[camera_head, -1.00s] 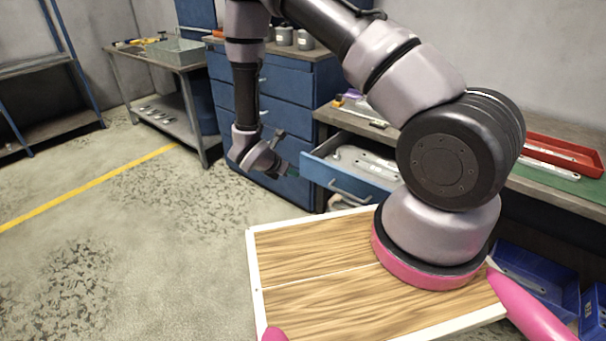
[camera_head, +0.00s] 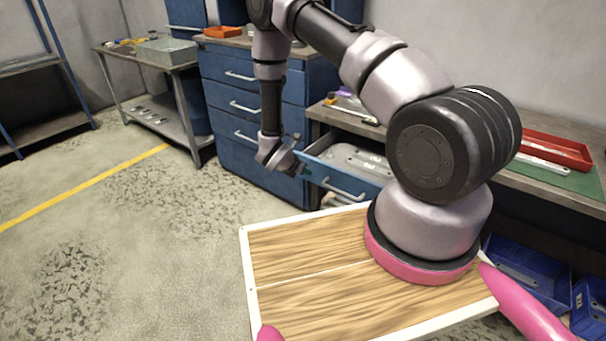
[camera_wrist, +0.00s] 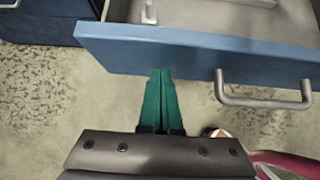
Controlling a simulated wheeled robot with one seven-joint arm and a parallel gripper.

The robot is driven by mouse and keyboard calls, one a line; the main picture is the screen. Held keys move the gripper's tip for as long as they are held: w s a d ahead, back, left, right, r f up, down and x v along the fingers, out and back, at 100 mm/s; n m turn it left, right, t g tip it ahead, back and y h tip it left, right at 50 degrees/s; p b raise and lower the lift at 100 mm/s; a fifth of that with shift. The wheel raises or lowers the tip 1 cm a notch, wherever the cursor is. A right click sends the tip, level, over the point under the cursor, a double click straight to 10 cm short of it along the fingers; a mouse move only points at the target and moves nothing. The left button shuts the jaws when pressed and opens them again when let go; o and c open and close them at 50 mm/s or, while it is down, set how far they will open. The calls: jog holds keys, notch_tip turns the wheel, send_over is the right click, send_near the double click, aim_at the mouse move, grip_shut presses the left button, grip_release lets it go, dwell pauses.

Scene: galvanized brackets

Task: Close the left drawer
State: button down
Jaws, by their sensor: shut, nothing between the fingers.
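The left drawer (camera_head: 331,182) under the workbench stands open. It has a blue front, a metal handle (camera_head: 344,188) and grey bracket parts (camera_head: 358,158) inside. In the wrist view its blue front (camera_wrist: 180,52) crosses the top, with the handle (camera_wrist: 262,97) to the right of my fingers. My gripper (camera_head: 305,171) is at the left end of the drawer front. Its green fingers (camera_wrist: 161,88) are shut together and empty, with their tips by the lower edge of the front, left of the handle. I cannot tell whether they touch it.
A blue drawer cabinet (camera_head: 232,124) stands left of the open drawer. The workbench (camera_head: 555,188) holds a red tray (camera_head: 553,148) and a green mat (camera_head: 585,182). Blue bins (camera_head: 530,270) sit below it at the right. The floor (camera_head: 150,250) at the left is clear.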

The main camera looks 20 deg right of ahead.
send_over(343, 152)
jog(key=s+a, duration=0.1)
jog(key=a, duration=0.1)
jog(key=shift+d, duration=0.2)
jog(key=shift+w+d, duration=0.35)
jog(key=shift+d, duration=0.15)
jog(key=shift+w+d+r, duration=0.1)
jog(key=shift+w+d, duration=0.05)
jog(key=shift+d, duration=0.1)
